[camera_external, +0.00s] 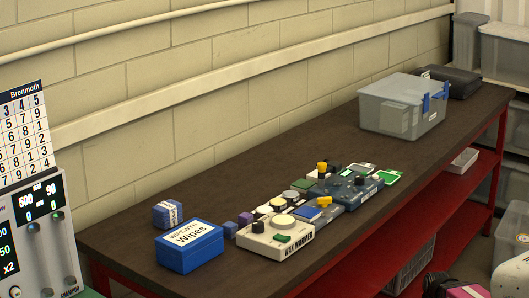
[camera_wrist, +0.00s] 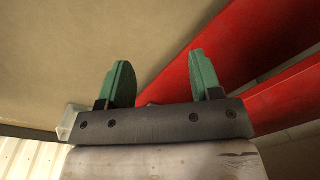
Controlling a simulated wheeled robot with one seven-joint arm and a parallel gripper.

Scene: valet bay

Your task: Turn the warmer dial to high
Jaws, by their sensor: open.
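The wax warmer (camera_external: 270,246) is a cream-white box lettered "WAX WARMER" at the front edge of the dark bench in the external view. A small black dial (camera_external: 258,227) sits on its top left, with a pale round disc and a green block beside it. The dial's setting is too small to read. My gripper (camera_wrist: 161,78) shows in the wrist view with two green fingers spread apart and nothing between them. It faces red frame beams, and the warmer is not in that view.
A blue wipes box (camera_external: 190,246) stands left of the warmer. Several devices with knobs crowd its right side on the bench (camera_external: 325,140). A clear grey bin (camera_external: 400,108) stands farther back. A red lower shelf (camera_external: 450,215) runs below. The bench between devices and bin is clear.

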